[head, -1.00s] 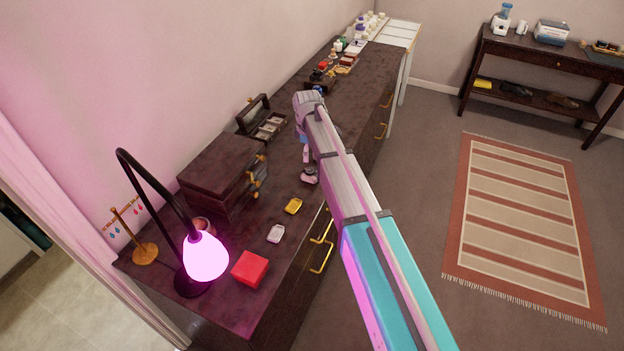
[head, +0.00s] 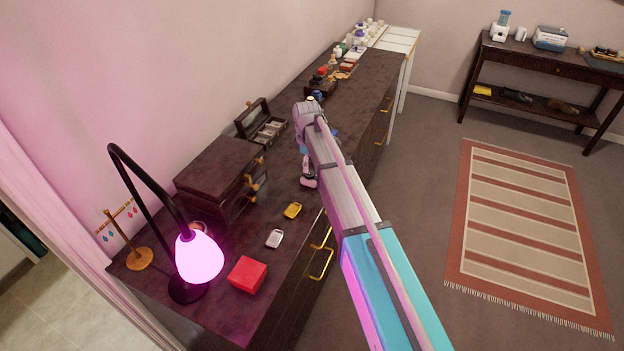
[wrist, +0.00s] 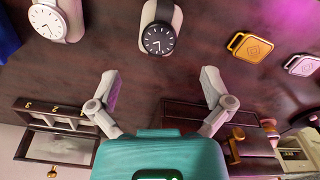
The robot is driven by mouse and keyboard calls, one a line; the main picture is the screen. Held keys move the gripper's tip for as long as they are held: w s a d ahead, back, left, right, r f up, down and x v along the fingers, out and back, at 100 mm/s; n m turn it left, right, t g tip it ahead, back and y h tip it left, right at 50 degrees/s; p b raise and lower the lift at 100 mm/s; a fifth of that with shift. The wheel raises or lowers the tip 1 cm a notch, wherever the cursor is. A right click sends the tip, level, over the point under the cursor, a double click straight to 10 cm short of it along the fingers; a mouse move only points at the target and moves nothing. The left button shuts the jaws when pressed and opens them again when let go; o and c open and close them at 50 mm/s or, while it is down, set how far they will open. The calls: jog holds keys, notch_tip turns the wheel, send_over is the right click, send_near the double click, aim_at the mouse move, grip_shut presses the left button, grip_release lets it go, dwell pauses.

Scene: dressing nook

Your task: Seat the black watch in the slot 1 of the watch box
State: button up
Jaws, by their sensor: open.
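The black watch (wrist: 158,39) has a black dial and sits around a pale cushion on the dark dresser top. In the wrist view it is at top centre, beyond my fingertips and roughly centred between them. My gripper (wrist: 160,88) is open and empty, with its fingers spread wide; it also shows over the dresser in the head view (head: 307,174). The watch box (head: 287,128) stands open against the wall, left of my arm. In the wrist view the box (wrist: 62,124) is at lower left, with numbered slots.
A white-dialled watch (wrist: 47,22) lies left of the black one. A yellow tag (head: 292,211) and a silver tag (head: 274,239) lie near the front edge. A jewelry chest (head: 215,165), lamp (head: 199,258) and red box (head: 247,274) crowd the near end.

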aim_at(309, 174)
jog(key=shift+d+f+b, duration=0.1)
jog(key=shift+f+b, duration=2.4)
jog(key=shift+f, duration=0.05)
jog(key=shift+c, duration=0.3)
jog(key=shift+s, duration=0.1)
jog(key=c, duration=1.3)
